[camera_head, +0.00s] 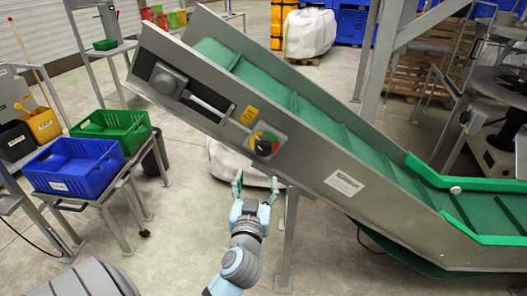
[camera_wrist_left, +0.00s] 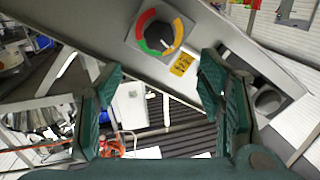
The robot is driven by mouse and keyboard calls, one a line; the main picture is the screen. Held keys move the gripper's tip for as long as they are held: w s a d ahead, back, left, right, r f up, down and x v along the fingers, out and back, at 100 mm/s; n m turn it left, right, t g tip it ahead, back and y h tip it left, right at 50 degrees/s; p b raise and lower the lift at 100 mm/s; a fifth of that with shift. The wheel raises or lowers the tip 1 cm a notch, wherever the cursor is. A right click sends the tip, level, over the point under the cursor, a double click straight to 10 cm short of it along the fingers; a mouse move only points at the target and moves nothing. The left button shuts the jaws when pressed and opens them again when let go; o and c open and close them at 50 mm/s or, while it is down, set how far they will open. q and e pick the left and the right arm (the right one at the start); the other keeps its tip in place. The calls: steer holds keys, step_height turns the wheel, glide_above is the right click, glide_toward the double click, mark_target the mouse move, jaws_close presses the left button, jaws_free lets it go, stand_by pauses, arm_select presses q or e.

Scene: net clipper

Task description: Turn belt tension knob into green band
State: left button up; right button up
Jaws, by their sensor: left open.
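The belt tension knob (camera_head: 264,144) is a dark round knob on the conveyor's sloping side panel. It sits in a dial with red, yellow and green bands. In the left wrist view the knob (camera_wrist_left: 153,36) is at the top, with the green band (camera_wrist_left: 153,50) along the lower edge of its dial. I cannot tell surely which band its pointer faces. My left gripper (camera_head: 256,182) is open and empty, below the knob and apart from it. In the left wrist view its two fingers (camera_wrist_left: 164,72) stand wide apart below the dial. My right gripper is not in view.
The grey conveyor (camera_head: 300,155) with its green belt (camera_head: 310,112) slopes down to the right. A grey handle bar (camera_head: 208,106) is left of the dial. A blue crate (camera_head: 75,165) and a green crate (camera_head: 112,127) stand at the left. Open floor lies below the conveyor.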

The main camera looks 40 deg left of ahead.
mark_target(263, 151)
arm_select(q)
steer(key=x, duration=1.4)
steer(key=shift+w, duration=0.1)
steer(key=c, duration=1.2)
steer(key=shift+o, duration=0.3)
